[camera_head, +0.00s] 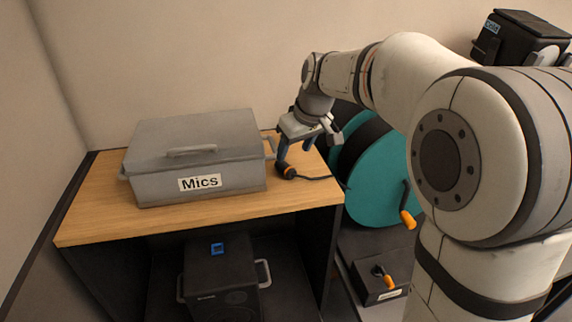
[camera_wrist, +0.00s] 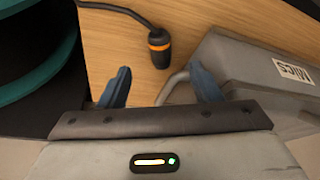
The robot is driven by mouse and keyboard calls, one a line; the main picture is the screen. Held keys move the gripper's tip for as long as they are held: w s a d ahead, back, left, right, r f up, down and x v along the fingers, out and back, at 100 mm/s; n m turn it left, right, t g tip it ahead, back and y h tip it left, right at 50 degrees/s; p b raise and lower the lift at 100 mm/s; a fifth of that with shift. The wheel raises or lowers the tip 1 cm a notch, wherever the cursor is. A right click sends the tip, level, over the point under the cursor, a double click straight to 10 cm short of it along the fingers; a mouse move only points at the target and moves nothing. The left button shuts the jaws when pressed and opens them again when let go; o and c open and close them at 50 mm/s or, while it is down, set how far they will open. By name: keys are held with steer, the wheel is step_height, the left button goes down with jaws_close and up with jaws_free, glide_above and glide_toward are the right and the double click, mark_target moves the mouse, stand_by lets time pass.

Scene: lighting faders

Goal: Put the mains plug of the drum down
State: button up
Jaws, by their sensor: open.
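The mains plug (camera_head: 287,171) is black with an orange band and lies on the wooden shelf top, right of the grey Mics case. It also shows in the wrist view (camera_wrist: 159,48), with its cable running off to the upper left. The teal cable drum (camera_head: 375,180) stands right of the shelf, partly hidden by my arm. My gripper (camera_head: 295,148) is above the shelf's right end, close to the plug. In the wrist view my gripper (camera_wrist: 163,88) is open, its blue fingers apart and nothing between them. The plug lies beyond the fingertips, apart from them.
The grey Mics case (camera_head: 195,160) takes up much of the wooden shelf top (camera_head: 110,222); its side handle is near my gripper.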

mark_target(287, 164)
steer(key=shift+w+a+f, duration=0.2)
steer(key=shift+w+f, duration=0.05)
steer(key=shift+f, duration=0.1)
steer(key=p+x, duration=0.2)
steer(key=x, duration=0.5)
steer(key=shift+w, duration=0.1)
steer(key=c, duration=1.2)
steer(key=shift+o, duration=0.2)
steer(key=shift+r+b, duration=0.2)
steer(key=shift+b, duration=0.2)
